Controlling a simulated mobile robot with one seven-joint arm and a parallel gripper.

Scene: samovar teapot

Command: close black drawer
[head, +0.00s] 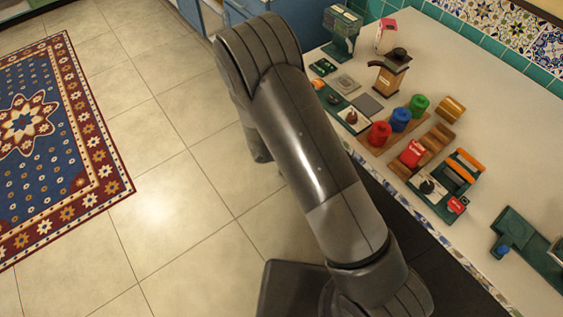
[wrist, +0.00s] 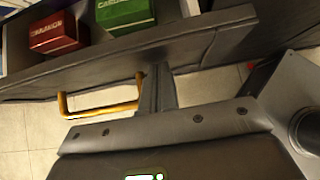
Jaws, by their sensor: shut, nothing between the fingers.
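The black drawer (wrist: 200,37) crosses the top of the wrist view. It stands open, with its inside showing. Its brass-coloured handle (wrist: 100,111) is at the lower left of the front. My gripper (wrist: 160,72) is shut and empty, just right of the handle, with its fingertips at the drawer's front face. I cannot tell whether they touch it. The handle is not between the fingers. In the head view my arm hides the gripper, and I cannot make out the drawer.
A red box (wrist: 58,33) and a green box (wrist: 123,12) are in the drawer. The white counter (head: 490,130) holds several coloured canisters, a brown grinder (head: 390,72) and green-black stands. The tiled floor (head: 170,190) is clear, with a patterned rug (head: 60,140) at left.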

